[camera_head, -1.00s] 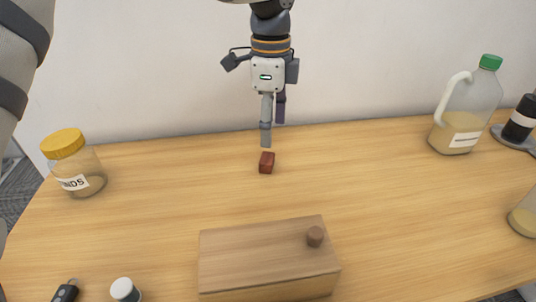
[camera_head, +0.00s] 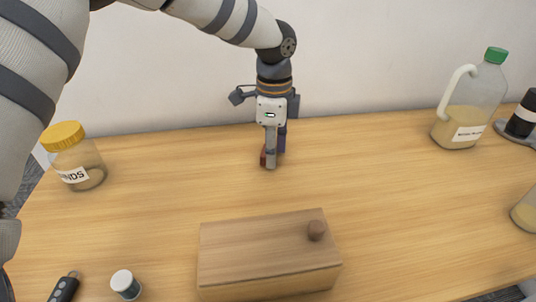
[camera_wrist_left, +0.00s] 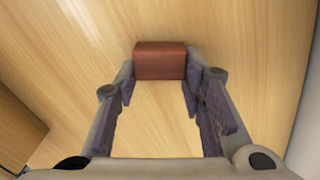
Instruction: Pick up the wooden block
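The wooden block is a small reddish-brown block (camera_head: 263,158) on the table, mostly hidden behind my left gripper (camera_head: 274,160) in the head view. In the left wrist view the block (camera_wrist_left: 160,62) lies at the far end of the two fingers, between the fingertips. My left gripper (camera_wrist_left: 160,82) points down, its fingers spread on either side of the block. The gaps at the block's sides are narrow, and contact cannot be made out. My right gripper is not in view.
A wooden box (camera_head: 260,252) with a round knob stands in front. A yellow-lidded jar (camera_head: 82,165) is at left, a green-capped jug (camera_head: 468,112) at right. The wall is close behind.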

